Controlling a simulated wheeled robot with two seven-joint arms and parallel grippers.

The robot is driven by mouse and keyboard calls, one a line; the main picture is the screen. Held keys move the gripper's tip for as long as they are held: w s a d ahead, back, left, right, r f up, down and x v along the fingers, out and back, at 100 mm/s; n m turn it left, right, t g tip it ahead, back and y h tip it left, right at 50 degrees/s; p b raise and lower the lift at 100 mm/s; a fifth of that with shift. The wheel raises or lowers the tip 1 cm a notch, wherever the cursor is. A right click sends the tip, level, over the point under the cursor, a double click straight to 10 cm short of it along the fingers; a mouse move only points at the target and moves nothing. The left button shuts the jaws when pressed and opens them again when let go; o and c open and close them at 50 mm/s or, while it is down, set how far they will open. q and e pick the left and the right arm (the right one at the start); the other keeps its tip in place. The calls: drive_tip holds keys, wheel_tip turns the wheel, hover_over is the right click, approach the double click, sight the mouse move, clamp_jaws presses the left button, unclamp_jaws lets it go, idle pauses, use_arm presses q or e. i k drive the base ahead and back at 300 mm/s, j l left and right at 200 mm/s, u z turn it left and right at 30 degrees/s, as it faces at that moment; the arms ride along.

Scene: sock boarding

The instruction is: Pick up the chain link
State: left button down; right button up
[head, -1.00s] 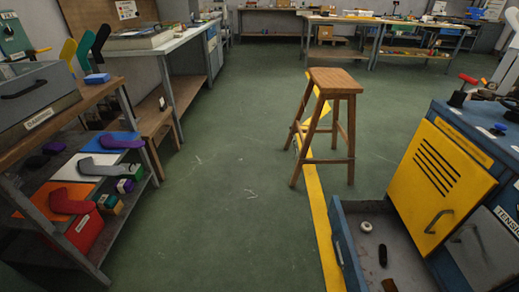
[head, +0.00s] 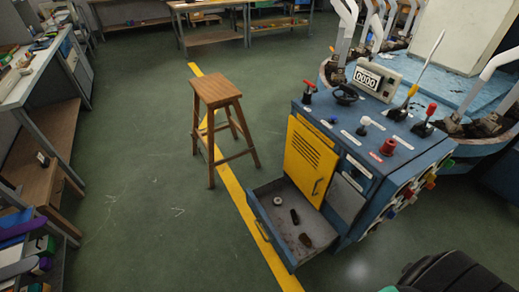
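I cannot make out a chain link for certain. The open drawer (head: 270,238) of the blue cabinet holds a small white ring-like piece (head: 278,201), a dark oblong piece (head: 295,216) and a small brown piece (head: 305,240). They are too small to tell whether one is a chain link.
The blue cabinet (head: 350,150) has a yellow door (head: 312,160), with levers, knobs and a counter (head: 376,78) on top. A wooden stool (head: 217,92) stands left of it. Shelves and a bench (head: 30,75) line the left.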

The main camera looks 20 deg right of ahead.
sight(293, 212)
drive_tip(key=i+l+z, duration=0.15)
drive_tip(key=z, duration=0.65)
drive_tip(key=l, duration=0.6)
drive_tip(key=i+z, duration=0.05)
